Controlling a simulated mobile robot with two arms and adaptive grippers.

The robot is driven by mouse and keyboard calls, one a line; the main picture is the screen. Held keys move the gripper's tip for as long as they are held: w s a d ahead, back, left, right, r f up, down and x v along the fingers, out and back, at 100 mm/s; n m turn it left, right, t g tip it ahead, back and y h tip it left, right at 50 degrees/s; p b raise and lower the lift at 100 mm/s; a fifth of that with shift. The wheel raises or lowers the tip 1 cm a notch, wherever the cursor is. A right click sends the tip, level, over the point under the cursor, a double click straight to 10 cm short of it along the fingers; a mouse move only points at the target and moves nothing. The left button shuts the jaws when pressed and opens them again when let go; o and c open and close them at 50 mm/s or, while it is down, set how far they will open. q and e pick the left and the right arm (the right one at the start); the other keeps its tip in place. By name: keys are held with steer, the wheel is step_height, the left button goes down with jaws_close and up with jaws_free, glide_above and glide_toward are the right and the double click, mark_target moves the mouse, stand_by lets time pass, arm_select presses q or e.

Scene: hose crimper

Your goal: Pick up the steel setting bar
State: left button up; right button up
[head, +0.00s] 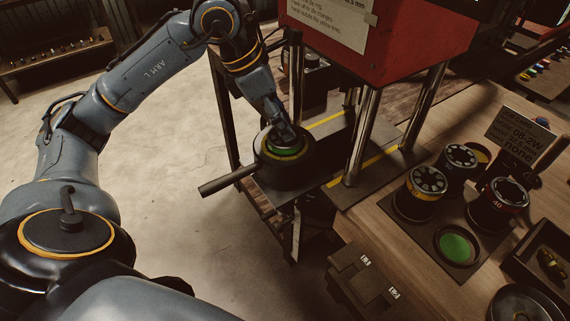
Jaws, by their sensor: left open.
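A grey-brown bar (229,180) sticks out to the lower left from a black round holder (280,173) beside the red machine; I cannot tell for certain that it is the steel setting bar. A green-ringed die (287,153) sits in the top of the holder. My left gripper (286,136) is over the die, pointing down, with its fingers open at its top; the fingers partly hide the die. The gripper is above and to the right of the bar, apart from it. My right gripper is not in view.
The red machine (385,38) with steel columns (367,123) stands at the right of the holder. Several dies, including a yellow-banded one (426,184), stand in a dark tray (410,207) with a green empty-looking recess (455,247). A two-button box (365,282) sits in front. Open floor lies left.

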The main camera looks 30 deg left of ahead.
arm_select(q)
jaws_close()
steer(key=shift+r, duration=0.1)
steer(key=shift+r, duration=0.15)
